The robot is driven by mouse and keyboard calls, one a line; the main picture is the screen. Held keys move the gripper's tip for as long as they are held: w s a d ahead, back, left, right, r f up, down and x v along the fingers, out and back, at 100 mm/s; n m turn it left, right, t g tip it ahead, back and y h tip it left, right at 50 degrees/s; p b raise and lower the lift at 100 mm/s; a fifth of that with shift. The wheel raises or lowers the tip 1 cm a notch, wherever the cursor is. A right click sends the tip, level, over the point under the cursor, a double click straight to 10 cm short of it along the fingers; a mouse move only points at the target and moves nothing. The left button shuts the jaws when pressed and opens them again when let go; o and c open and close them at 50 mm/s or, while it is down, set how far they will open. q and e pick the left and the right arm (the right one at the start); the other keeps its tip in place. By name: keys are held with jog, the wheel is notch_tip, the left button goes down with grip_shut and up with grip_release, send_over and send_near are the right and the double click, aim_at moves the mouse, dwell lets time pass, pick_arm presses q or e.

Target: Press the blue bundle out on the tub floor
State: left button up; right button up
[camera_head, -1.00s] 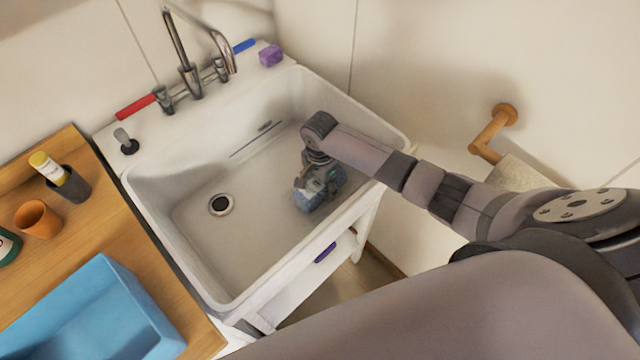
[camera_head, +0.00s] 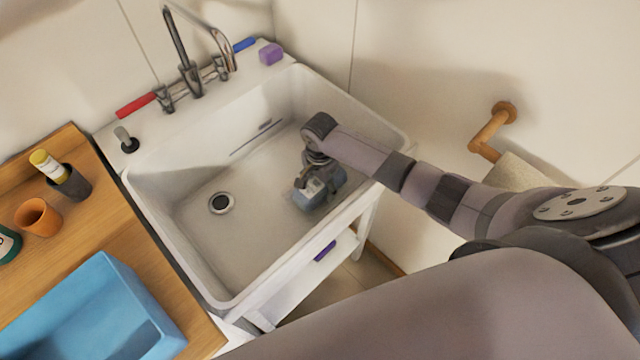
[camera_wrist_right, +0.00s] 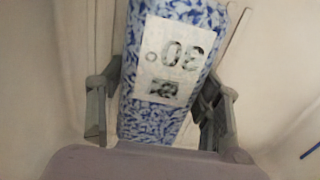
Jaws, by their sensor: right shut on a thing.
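The blue bundle (camera_head: 308,194) is low in the right part of the white tub (camera_head: 185,235), right of the drain. In the right wrist view it is a blue-and-white speckled block (camera_wrist_right: 160,122) with a white printed label on its face. My right gripper (camera_head: 318,184) reaches down into the tub from the right and is shut on the bundle, with one finger on each side. The gripper hides part of the bundle in the head view. I cannot tell whether its underside touches the tub floor. My left gripper is not in view.
The drain (camera_head: 221,203) is left of the bundle, and the floor around it is clear. A faucet (camera_head: 190,75) and a purple block (camera_head: 271,54) are on the back ledge. A wooden counter at left holds a blue bin (camera_head: 95,310) and an orange cup (camera_head: 38,217).

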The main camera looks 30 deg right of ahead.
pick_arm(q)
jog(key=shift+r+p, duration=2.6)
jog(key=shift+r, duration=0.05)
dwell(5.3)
